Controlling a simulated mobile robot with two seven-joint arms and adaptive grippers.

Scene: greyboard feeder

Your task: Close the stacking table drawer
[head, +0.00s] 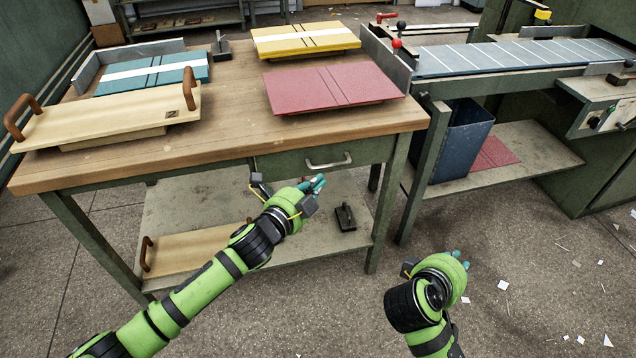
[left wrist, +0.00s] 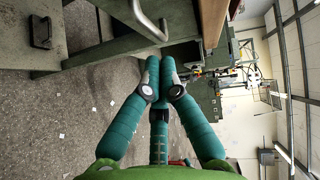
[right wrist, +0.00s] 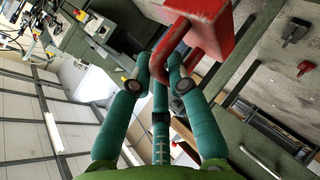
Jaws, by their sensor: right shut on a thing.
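The stacking table (head: 200,150) has a wooden top and green frame. Its green drawer (head: 375,153) is under the front edge, with a metal bar handle (head: 328,163). The front looks close to the frame; I cannot tell how far it stands out. My left gripper (head: 314,183) is just below and in front of the handle, apart from it. In the left wrist view its fingertips are together and empty, and the handle (left wrist: 150,22) is beyond them. My right gripper (head: 458,257) is right of the table, shut on a red bent handle (right wrist: 160,62) attached to a red box-like part (right wrist: 205,25).
Teal (head: 150,73), yellow (head: 305,38) and red (head: 335,86) boards and a wooden tray (head: 110,115) lie on top. A dark block (head: 345,217) sits on the lower shelf. A blue bin (head: 462,140) stands right. The floor in front is open, with paper scraps at right.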

